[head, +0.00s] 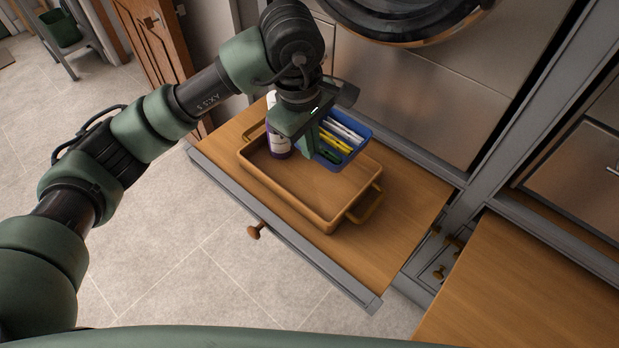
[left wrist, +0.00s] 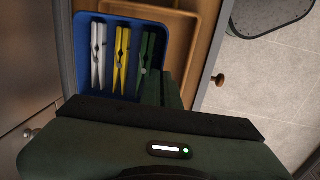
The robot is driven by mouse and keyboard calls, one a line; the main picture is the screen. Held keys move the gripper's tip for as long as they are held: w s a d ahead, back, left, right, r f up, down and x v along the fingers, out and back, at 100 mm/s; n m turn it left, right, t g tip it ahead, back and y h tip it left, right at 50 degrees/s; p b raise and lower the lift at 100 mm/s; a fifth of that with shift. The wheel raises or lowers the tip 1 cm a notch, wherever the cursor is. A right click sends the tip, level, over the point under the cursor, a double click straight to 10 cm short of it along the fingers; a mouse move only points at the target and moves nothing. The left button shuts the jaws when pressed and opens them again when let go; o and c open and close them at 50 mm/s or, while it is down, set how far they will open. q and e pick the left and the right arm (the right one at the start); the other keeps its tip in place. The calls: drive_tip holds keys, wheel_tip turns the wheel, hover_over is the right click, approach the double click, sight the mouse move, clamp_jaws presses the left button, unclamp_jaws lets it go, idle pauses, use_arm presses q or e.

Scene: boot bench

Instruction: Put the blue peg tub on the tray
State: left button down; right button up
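The blue peg tub (head: 352,157) holds white, yellow and green pegs and overlaps the back rim of the tray in the head view. It also shows in the left wrist view (left wrist: 84,60). The brown tray (head: 290,203) has raised rims and end handles; part of it shows in the left wrist view (left wrist: 197,45). My left gripper (head: 309,150) is at the tub's left wall, its fingers appearing closed on that wall, one inside and one outside. The gripper hides part of the tub's edge. The gap beneath the tub cannot be judged. My right gripper is out of view.
A purple bottle (head: 279,146) with a pale label stands at the tray's back left, partly hidden by my gripper. The tray's middle and right are bare. The tray rests on a wooden pull-out board (head: 410,195) with a grey front edge. Metal cabinet fronts (head: 410,95) rise behind.

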use_arm(q)
wheel_tip(320, 180, down, 14)
drive_tip(key=shift+r+p, duration=0.25)
drive_tip(key=shift+p, duration=0.3)
drive_tip(key=shift+f, duration=0.1)
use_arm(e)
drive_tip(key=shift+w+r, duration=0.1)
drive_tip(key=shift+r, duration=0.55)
use_arm(q)
drive_tip(key=shift+f, duration=0.15)
drive_tip(key=c, duration=1.7)
unclamp_jaws()
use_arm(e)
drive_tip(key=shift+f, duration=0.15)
